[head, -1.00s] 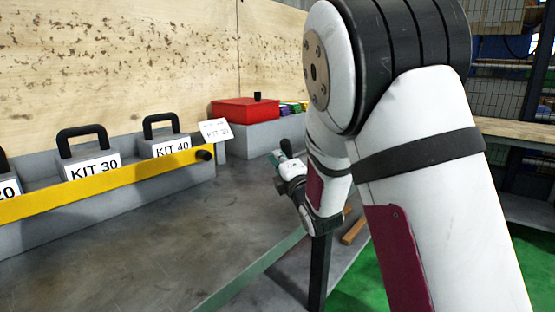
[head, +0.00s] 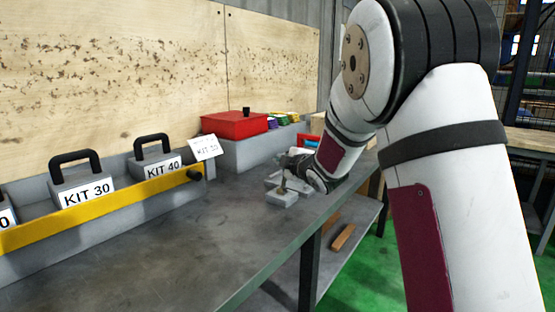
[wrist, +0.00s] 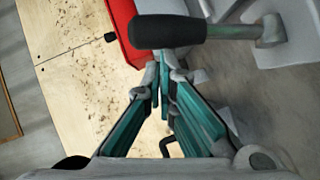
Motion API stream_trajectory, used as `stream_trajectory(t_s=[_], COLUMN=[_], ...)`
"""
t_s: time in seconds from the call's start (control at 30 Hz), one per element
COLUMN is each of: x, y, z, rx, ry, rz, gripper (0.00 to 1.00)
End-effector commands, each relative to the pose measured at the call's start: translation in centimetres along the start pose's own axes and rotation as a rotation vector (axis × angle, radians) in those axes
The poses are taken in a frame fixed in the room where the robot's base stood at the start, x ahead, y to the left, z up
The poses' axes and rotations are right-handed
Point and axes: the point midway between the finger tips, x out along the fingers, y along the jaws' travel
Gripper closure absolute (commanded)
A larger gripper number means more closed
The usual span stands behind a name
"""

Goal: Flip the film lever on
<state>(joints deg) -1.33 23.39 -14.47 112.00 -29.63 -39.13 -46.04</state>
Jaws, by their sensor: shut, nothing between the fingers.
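The film lever shows in the wrist view as a black handle (wrist: 168,31) on a metal stem, which rises from a pale grey base (wrist: 298,45). In the head view a small grey block (head: 283,199) with a short stem, apparently the lever's base, stands on the bench near its right edge. My gripper (wrist: 157,78) has its teal fingers together with nothing between them. Its tips appear just below the black handle in the wrist view; I cannot tell whether they touch it. In the head view the gripper is small and partly hidden by my wrist, close to the block.
A red box (head: 235,125) sits on a grey ledge at the back, beside small coloured items. KIT 30 (head: 84,187) and KIT 40 (head: 158,161) stand behind a yellow rail (head: 105,207) at the left. The bench top (head: 190,250) in front is clear.

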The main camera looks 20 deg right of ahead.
Motion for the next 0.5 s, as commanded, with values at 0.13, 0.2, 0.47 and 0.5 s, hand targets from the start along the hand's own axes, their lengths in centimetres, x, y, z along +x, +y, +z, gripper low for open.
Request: stream_trajectory(t_s=[0.13, 0.2, 0.47, 0.5], x=[0.34, 0.44, 0.61, 0.61], y=[0.15, 0.22, 0.36, 0.36], z=[0.57, 0.73, 1.00, 1.00], rx=[-0.003, -0.003, -0.003, -0.003], ry=[0.000, 0.000, 0.000, 0.000], rz=[0.000, 0.001, 0.002, 0.002], gripper=[1.00, 1.00, 1.00, 1.00])
